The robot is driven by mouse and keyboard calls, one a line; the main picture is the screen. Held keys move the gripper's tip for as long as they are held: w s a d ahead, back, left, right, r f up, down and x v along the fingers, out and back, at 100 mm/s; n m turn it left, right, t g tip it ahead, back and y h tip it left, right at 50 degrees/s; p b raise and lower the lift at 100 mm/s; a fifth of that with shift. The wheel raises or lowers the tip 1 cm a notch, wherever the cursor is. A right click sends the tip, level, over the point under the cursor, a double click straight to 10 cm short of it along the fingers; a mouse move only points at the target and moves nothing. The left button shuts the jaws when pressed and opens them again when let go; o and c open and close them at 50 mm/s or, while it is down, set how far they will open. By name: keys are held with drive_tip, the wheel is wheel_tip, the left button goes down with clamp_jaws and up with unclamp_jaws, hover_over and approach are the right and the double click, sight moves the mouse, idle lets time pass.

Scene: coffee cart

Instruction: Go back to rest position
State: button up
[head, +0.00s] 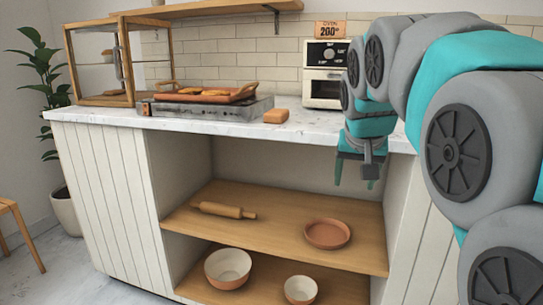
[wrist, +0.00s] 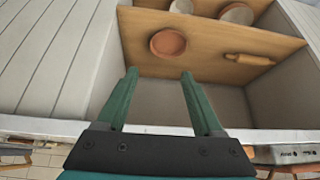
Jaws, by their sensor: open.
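My gripper (head: 354,178) hangs in front of the counter's right part, below the end of my teal and grey arm. In the wrist view my gripper (wrist: 160,75) shows two green fingers spread apart with nothing between them. It is open and empty. Beyond the fingertips a terracotta dish (wrist: 168,44) lies on the wooden shelf; in the head view the dish (head: 327,234) is below my gripper and apart from it.
A marble counter (head: 215,127) bears a tray (head: 205,97) on a grey appliance (head: 207,109), a small brown block (head: 276,116) and an oven (head: 324,73). The shelf (head: 262,225) holds a rolling pin (head: 224,210). Bowls (head: 228,268) stand lower. Floor at left is open.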

drive_tip(key=s+a+f+n+g, duration=0.1)
drive_tip(key=s+f+g, duration=0.3)
drive_tip(key=s+f, duration=0.9)
drive_tip(key=s+f+n+g+y, duration=0.1)
drive_tip(key=s+f+n+g, duration=0.1)
drive_tip(key=s+f, duration=1.1)
drive_tip(key=s+g, duration=0.1)
drive_tip(key=s, duration=0.6)
drive_tip(key=shift+s+a+g+p, duration=0.2)
drive_tip(key=shift+a+g+p, duration=0.1)
drive_tip(key=shift+a+g, duration=0.1)
